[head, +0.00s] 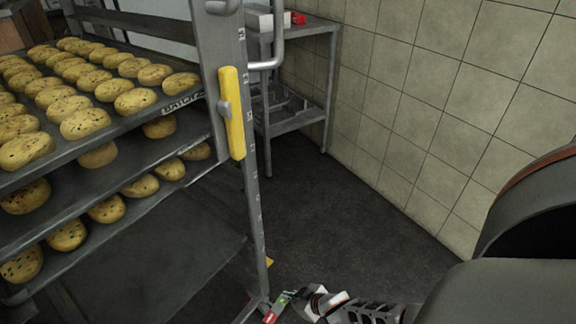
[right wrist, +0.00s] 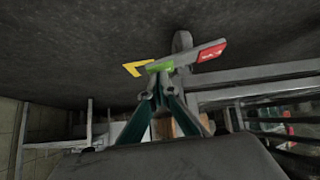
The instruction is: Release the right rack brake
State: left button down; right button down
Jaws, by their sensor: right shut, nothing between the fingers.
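The right rack brake is a small pedal (head: 277,307) with a green end and a red end, low at the foot of the rack's near right post. In the right wrist view the brake pedal (right wrist: 186,60) lies just beyond my fingertips, beside a grey caster wheel. Its red end sits higher in the picture than its green end. My right gripper (head: 297,298) is shut and empty, close to the green end. In the right wrist view the gripper (right wrist: 162,84) has its tips at the green part; I cannot tell whether they touch. My left gripper is not in view.
The metal rack (head: 255,205) holds trays of cookies (head: 85,122) at the left, with a yellow handle (head: 232,112) on its post. A metal side table (head: 310,30) stands behind, against the tiled wall (head: 440,95). The dark floor (head: 340,225) right of the rack is clear.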

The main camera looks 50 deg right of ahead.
jog(key=shift+w+d+y, duration=0.1)
jog(key=shift+d+y, duration=0.1)
jog(key=shift+y, duration=0.1)
jog(key=shift+f, duration=0.1)
jog(key=shift+d+f, duration=0.1)
jog(key=shift+f, duration=0.15)
jog(key=shift+d+f, duration=0.2)
jog(key=shift+d, duration=0.05)
jog(key=shift+d+f+m+y, duration=0.1)
jog(key=shift+f+m+y, duration=0.2)
jog(key=shift+m+y, duration=0.3)
jog(key=shift+f, duration=0.1)
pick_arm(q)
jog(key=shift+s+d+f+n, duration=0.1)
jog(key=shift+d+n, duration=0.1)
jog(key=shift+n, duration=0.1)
pick_arm(e)
jog(key=shift+f, duration=0.1)
pick_arm(q)
jog(key=shift+b, duration=0.3)
